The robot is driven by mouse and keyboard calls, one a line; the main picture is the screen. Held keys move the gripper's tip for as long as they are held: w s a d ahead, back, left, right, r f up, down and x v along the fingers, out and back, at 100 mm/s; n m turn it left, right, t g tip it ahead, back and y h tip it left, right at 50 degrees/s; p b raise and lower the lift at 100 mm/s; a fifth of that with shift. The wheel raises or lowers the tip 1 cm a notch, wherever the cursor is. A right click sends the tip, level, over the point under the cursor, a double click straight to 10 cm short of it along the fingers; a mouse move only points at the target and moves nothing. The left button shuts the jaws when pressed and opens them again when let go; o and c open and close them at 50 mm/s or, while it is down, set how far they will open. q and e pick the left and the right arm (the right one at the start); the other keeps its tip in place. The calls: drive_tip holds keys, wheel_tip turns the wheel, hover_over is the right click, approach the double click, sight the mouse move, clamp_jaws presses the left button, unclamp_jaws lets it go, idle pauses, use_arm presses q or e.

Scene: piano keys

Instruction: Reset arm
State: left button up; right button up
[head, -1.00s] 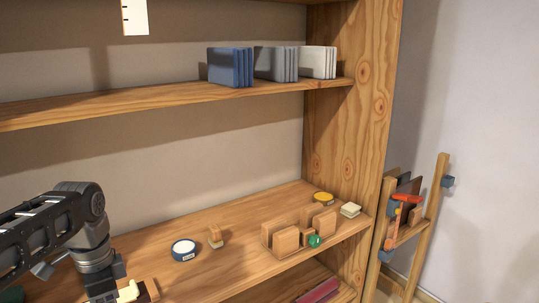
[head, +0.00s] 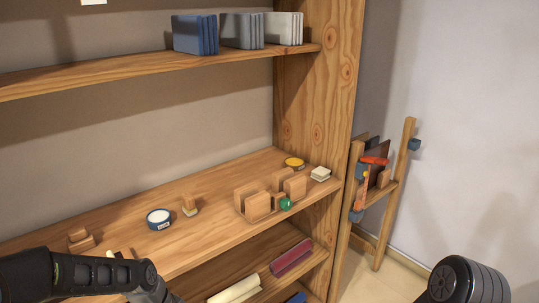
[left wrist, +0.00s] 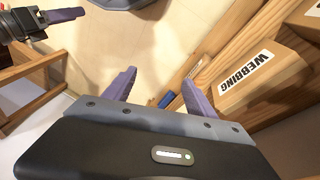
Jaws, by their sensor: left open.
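My left gripper (left wrist: 159,77) shows in the left wrist view with its two purple fingers apart and nothing between them. In the head view my left arm (head: 80,272) crosses the bottom left corner, and its gripper is out of sight. My right arm (head: 468,282) shows as a dark rounded link at the bottom right of the head view, clear of the shelf. In the left wrist view, a dark gripper with purple fingers (left wrist: 62,15) is cut off at the top left; it appears to be my right one, and its opening is unclear.
The wooden shelf (head: 315,110) holds a blue-white round tin (head: 159,219), wooden blocks (head: 258,204), a green ball (head: 286,204) and a yellow tin (head: 294,163). A cream bar (head: 235,290) lies lower. A rack (head: 384,200) stands right. A box labelled WEBBING (left wrist: 247,79) is near my left gripper.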

use_arm(q)
drive_tip(key=s+d+f+n, duration=0.4)
drive_tip(key=s+d+f, duration=0.2)
drive_tip(key=s+f, duration=0.3)
drive_tip(key=s+d+f+n+h, duration=0.1)
drive_tip(key=s+d+f+n, duration=0.3)
drive_tip(key=s+d+f, duration=0.3)
wheel_tip(320, 180, down, 2)
drive_tip(key=shift+s+f+p, duration=0.1)
drive_tip(key=shift+s+p, duration=0.3)
drive_tip(key=shift+s, duration=0.5)
